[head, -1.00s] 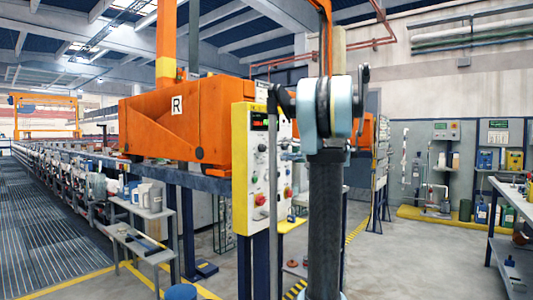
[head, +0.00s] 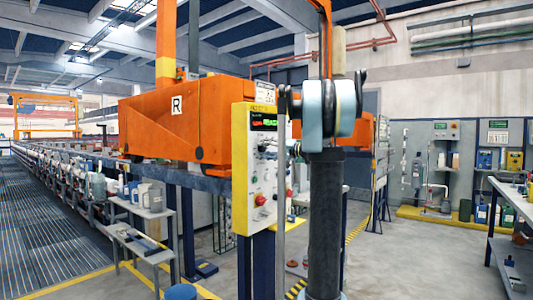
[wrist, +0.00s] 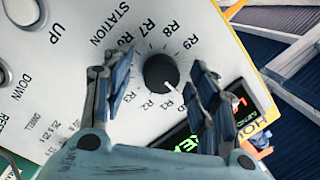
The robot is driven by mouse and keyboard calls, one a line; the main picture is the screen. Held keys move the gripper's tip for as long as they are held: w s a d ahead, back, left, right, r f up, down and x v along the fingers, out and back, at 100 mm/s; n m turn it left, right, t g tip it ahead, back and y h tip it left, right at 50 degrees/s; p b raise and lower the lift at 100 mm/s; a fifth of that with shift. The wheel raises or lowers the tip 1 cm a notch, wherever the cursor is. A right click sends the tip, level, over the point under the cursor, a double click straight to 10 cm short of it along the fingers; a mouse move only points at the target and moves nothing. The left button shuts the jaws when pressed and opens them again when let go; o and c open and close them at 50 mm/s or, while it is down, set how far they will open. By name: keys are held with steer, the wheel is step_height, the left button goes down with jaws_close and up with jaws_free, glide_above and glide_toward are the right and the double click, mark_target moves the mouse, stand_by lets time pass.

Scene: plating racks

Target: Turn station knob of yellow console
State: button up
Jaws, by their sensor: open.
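The yellow console (head: 242,170) stands in the middle of the head view, with a pale front panel of buttons and lamps. In the wrist view its round black station knob (wrist: 160,73) has a white pointer directed to the lower right. Labels such as R7, R8 and R9 and the word STATION surround it. My gripper (wrist: 162,68) is open, with one finger on each side of the knob; contact cannot be told. In the head view my gripper (head: 293,150) is at the console's front, partly hidden by my arm.
The console's display (head: 263,123) shows red and green characters. A red button (head: 260,199) is low on the panel. An orange hoist carriage (head: 180,125) stands behind the console. A small shelf (head: 150,225) with bottles is at left.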

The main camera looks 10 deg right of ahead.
steer(key=c, duration=1.1)
steer(key=shift+m, duration=0.3)
steer(key=m, duration=0.5)
steer(key=shift+s+f+m+t, duration=0.1)
steer(key=shift+m+t, duration=0.2)
steer(key=shift+t, duration=0.1)
steer(key=m+t, duration=0.1)
steer(key=m, duration=0.5)
steer(key=shift+a, duration=0.1)
steer(key=o, duration=1.1)
